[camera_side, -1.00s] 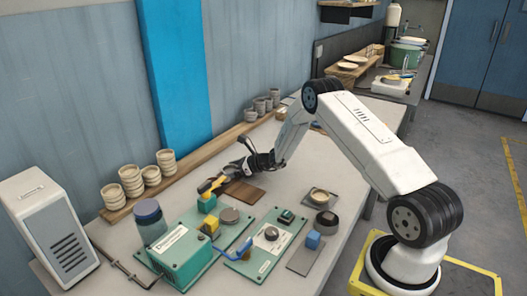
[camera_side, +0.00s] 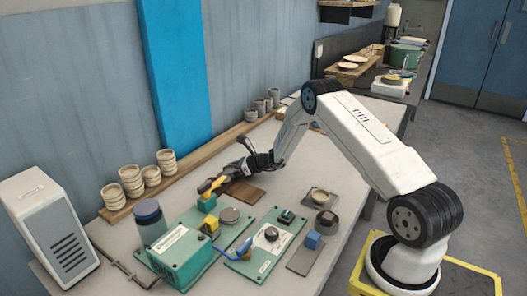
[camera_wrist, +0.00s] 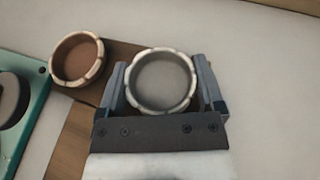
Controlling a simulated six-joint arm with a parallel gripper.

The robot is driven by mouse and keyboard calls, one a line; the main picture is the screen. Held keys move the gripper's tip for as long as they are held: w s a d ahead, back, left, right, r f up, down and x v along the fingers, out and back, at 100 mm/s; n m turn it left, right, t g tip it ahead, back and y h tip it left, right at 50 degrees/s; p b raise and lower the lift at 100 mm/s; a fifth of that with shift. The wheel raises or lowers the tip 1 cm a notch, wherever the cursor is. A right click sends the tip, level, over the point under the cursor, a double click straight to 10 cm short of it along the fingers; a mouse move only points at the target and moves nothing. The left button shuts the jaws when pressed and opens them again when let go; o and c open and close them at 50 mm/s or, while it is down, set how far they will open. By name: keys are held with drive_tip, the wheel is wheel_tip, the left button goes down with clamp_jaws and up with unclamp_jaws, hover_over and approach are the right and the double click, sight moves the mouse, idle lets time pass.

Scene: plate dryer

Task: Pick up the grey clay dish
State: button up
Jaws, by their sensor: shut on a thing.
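The grey clay dish (camera_wrist: 162,82) is round with a pale scalloped rim. In the wrist view it sits between the two fingers of my gripper (camera_wrist: 162,77), which is shut on it from both sides. The dish looks empty. A similar brown clay dish (camera_wrist: 78,60) is to its left, apart from it. In the side view my gripper (camera_side: 229,176) is low over the brown wooden board (camera_side: 247,192). The grey dish cannot be made out there, and I cannot tell whether it touches the board.
A green panel (camera_side: 270,262) with blocks and a dark knob lies in front of my gripper. A blue-lidded jar (camera_side: 149,222) and stacked cups (camera_side: 131,181) stand to the left. A small dish on a grey plate (camera_side: 320,197) is to the right.

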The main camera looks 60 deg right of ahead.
drive_tip(key=shift+r, duration=0.1)
drive_tip(key=shift+r, duration=0.8)
drive_tip(key=s+a+r, duration=0.4)
drive_tip(key=s+r, duration=0.7)
drive_tip(key=s, duration=0.2)
drive_tip(key=shift+s, duration=0.2)
drive_tip(key=shift+a, duration=0.15)
